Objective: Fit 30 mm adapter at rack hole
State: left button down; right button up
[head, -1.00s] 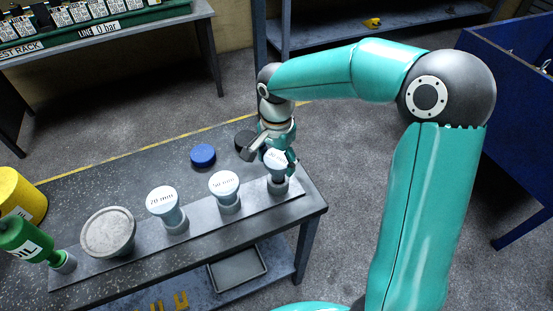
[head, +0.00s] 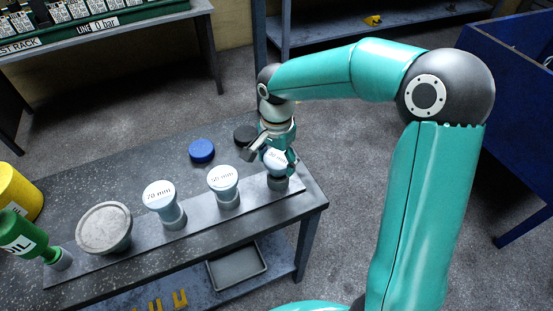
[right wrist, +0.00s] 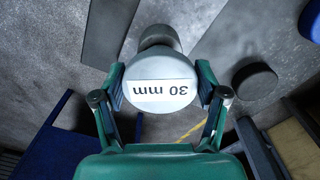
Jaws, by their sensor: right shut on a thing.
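The 30 mm adapter (head: 276,157) has a pale round head with a white label. My right gripper (head: 270,152) is shut on its head, over the right end of a long grey strip (head: 252,199) on the bench. A dark grey collar (head: 278,182) is just below the head; whether it is seated in the strip cannot be told. In the right wrist view, the adapter's head (right wrist: 163,68) sits between the fingers (right wrist: 160,95), with a grey stem (right wrist: 160,36) beyond it. My left gripper is not in view.
Along the strip stand the 50 mm adapter (head: 223,180), the 70 mm adapter (head: 160,196), a wide grey disc (head: 104,228) and a green oil bottle (head: 22,236). Blue (head: 202,151) and black (head: 245,135) pucks lie behind. A labelled test rack (head: 90,20) stands back left.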

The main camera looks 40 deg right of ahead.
jog(key=shift+f+b, duration=0.7)
jog(key=shift+f, duration=0.15)
jog(key=o, duration=1.1)
jog(key=shift+r, duration=0.1)
jog(key=shift+c, duration=0.2)
jog(key=shift+o, duration=1.3)
notch_tip(320, 180, up, 12)
jog(key=shift+f, duration=0.1)
